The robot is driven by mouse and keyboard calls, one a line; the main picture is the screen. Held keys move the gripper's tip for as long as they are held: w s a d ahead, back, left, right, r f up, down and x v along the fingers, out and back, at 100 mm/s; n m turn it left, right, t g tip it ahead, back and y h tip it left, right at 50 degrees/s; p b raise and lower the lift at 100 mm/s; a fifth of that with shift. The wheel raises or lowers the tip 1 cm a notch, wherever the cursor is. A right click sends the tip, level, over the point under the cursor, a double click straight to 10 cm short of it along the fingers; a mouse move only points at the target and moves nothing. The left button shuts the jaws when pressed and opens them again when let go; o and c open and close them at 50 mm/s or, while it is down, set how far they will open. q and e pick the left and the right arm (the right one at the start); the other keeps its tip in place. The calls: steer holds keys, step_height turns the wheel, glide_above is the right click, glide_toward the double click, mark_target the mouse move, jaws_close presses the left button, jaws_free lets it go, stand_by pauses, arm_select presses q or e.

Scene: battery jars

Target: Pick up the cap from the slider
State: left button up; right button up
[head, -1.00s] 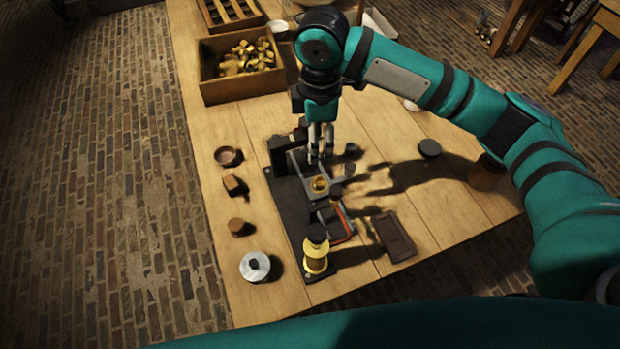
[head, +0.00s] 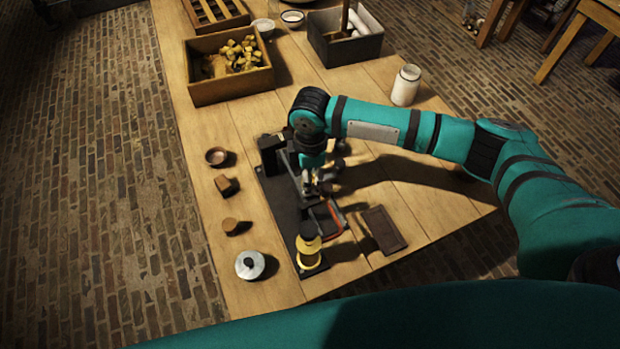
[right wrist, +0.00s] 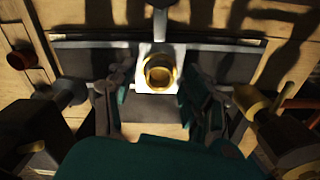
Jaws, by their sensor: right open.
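The cap (right wrist: 160,73) is a round brass ring-like piece on the pale slider (right wrist: 147,52) in the right wrist view. My right gripper (right wrist: 160,98) is open, with one finger on each side below the cap in that picture and a gap to it. In the head view my right gripper (head: 317,187) is low over the black fixture (head: 287,205), and it hides most of the cap and slider. I cannot tell there whether the fingers touch anything. My left gripper is not in view.
A yellow and black jar-like piece (head: 308,250) stands at the fixture's near end. A dark brown tray (head: 383,230) lies to its right. Small brown pieces and a silver lid (head: 250,265) line the left. A wooden box of brass pieces (head: 230,92) is farther back.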

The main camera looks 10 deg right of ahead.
steer(key=shift+f, duration=0.1)
steer(key=c, duration=0.8)
